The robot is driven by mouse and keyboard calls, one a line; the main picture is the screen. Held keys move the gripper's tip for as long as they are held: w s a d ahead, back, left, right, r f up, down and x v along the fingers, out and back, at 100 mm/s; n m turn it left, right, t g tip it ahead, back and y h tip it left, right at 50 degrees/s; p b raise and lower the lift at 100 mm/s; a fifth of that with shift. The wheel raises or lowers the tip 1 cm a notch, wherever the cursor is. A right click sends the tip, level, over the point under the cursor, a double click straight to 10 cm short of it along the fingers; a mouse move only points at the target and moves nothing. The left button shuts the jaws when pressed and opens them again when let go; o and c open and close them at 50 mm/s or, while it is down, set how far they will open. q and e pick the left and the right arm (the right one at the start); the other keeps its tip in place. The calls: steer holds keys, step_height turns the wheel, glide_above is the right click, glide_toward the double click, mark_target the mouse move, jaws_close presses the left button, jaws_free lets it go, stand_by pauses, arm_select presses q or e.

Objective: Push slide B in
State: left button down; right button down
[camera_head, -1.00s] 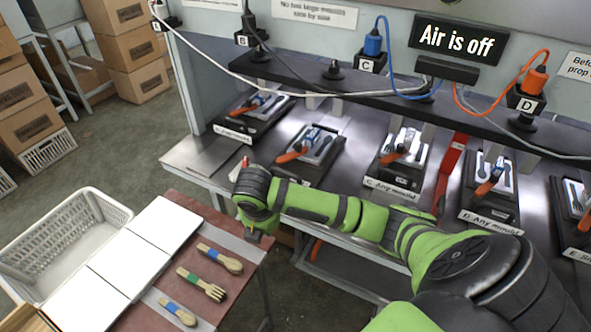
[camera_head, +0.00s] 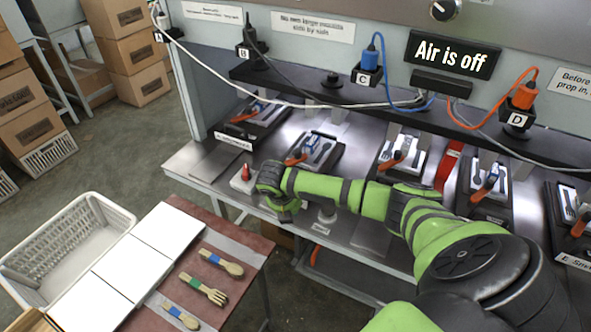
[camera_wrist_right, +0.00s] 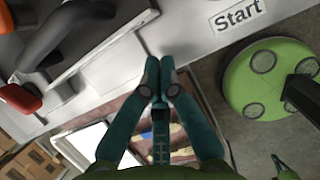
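Slide B (camera_head: 316,152) is most likely the second tray from the left on the metal bench, below the socket marked B (camera_head: 246,53). It is black with a light mould plate and an orange handle (camera_head: 296,158). Its front label is hidden behind my right arm. My right gripper (camera_head: 284,212) hangs in front of the bench edge, below and left of this slide, apart from it. In the right wrist view its two fingers (camera_wrist_right: 157,68) meet at the tips with nothing between them.
Similar slides stand either side, such as the one below C (camera_head: 403,152). A red switch on a white box (camera_head: 244,178) is left of my gripper. A sign reads "Air is off" (camera_head: 453,53). A table with wooden cutlery (camera_head: 203,289) and a white basket (camera_head: 97,205) are at lower left.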

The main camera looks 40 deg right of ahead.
mark_target(305, 159)
steer(key=shift+w+d, duration=0.2)
steer(key=shift+d, duration=0.3)
steer(key=shift+w+d, duration=0.2)
steer(key=shift+d, duration=0.3)
arm_select(q)
steer(key=shift+r, duration=0.4)
